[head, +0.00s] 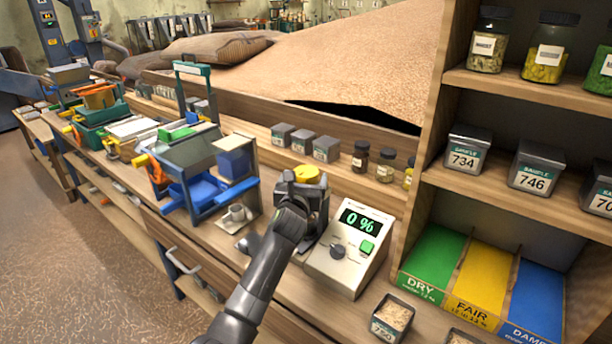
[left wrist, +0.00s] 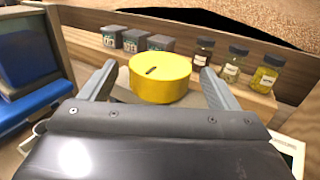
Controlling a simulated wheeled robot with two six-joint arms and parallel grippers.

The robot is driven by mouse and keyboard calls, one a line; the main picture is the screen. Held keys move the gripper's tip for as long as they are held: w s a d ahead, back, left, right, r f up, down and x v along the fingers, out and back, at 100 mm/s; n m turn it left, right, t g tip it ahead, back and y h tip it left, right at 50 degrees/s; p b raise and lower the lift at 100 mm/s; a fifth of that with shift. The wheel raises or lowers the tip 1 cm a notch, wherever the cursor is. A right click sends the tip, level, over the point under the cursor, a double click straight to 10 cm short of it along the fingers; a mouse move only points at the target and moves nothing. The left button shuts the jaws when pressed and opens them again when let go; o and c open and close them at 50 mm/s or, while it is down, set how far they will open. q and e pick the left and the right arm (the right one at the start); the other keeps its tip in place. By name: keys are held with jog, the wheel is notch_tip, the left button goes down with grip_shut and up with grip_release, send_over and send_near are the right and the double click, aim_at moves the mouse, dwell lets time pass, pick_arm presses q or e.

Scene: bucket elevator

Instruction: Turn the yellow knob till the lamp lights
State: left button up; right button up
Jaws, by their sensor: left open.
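The yellow knob (head: 306,174) sits on top of a grey device on the bench, left of a white meter. In the left wrist view the knob (left wrist: 160,77) is a round yellow disc with a dark slot mark near its top. My left gripper (head: 300,190) is at the knob. In the left wrist view its two open fingers (left wrist: 160,85) stand on either side of the knob, with a gap visible at each side. The white meter (head: 348,250) reads 0 % and has a green button and a dark dial. I cannot make out a lit lamp. My right gripper is not in view.
Small grey tins (head: 303,141) and jars (head: 385,165) stand on the ledge behind the knob. A blue-and-grey machine (head: 205,165) stands to the left. A shelf unit (head: 432,190) rises at the right. A sample box of grain (head: 392,318) sits in front of it.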

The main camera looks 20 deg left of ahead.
pick_arm(q)
jog(key=shift+w+a+b, duration=0.2)
jog(key=shift+w+b, duration=0.1)
jog(key=shift+w, duration=1.15)
jog(key=c, duration=1)
